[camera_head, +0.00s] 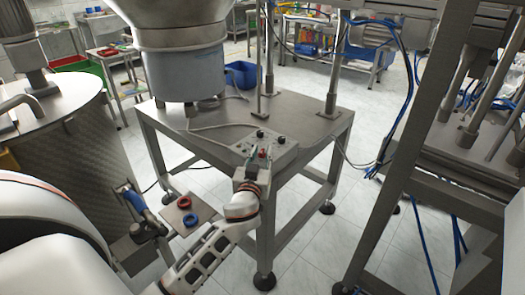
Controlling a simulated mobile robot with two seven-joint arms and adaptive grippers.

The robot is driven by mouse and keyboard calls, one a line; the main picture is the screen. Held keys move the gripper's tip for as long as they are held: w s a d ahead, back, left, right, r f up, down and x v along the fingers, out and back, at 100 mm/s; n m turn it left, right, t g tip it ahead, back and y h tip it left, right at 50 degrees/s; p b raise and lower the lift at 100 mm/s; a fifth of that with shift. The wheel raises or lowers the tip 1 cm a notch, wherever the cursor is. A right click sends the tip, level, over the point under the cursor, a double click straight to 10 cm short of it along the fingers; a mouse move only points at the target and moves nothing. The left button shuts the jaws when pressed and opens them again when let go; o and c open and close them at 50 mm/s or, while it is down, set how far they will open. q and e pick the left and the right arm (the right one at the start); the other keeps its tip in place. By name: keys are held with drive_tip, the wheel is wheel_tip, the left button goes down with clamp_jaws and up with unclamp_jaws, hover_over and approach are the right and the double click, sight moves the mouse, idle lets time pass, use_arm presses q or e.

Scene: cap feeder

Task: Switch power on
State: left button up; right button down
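The control panel (283,146) is a small grey box with black knobs, on the front edge of a metal table. A small red part shows on it just beyond my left gripper (258,161). My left arm reaches in from the lower left, and the gripper is right at the panel's front, covering part of it. I cannot tell whether the fingers touch a switch or whether they are open or shut. The power switch's position cannot be made out. My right gripper is not in view.
A feeder bowl on a blue-grey drum (185,72) stands on the metal table (310,118). A small plate with a red ring (184,202) and a blue ring (191,220) lies left of my forearm. A steel drum (85,145) is at left, a metal frame (400,180) at right.

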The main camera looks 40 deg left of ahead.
use_arm(q)
drive_tip(key=shift+x, duration=0.85)
clamp_jaws()
